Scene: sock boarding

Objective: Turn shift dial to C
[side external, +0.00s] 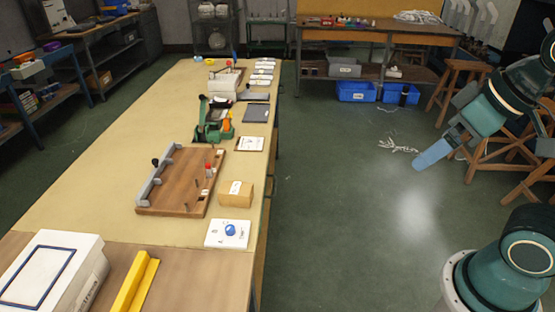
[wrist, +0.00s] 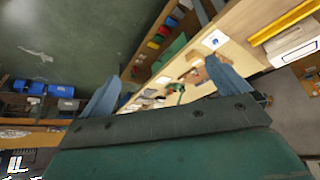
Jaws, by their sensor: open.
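The shift dial is a blue knob (side external: 230,230) on a white square plate (side external: 213,241) near the right edge of the long table. Small marks surround the knob, too small to read, so its setting cannot be told. It also shows small in the wrist view as a blue spot (wrist: 214,42) on its white plate. My gripper (side external: 432,155) is out over the floor, well to the right of the table and apart from the dial. In the wrist view its two blue-grey fingers (wrist: 165,88) are spread wide with nothing between them.
A wooden board with grey rail (side external: 172,207) and a cardboard box (side external: 236,194) sit just behind the dial. A white box (side external: 88,268) and a yellow bar (side external: 135,283) lie at the front left. Open floor (side external: 350,220) separates my arm from the table. Stools stand at right.

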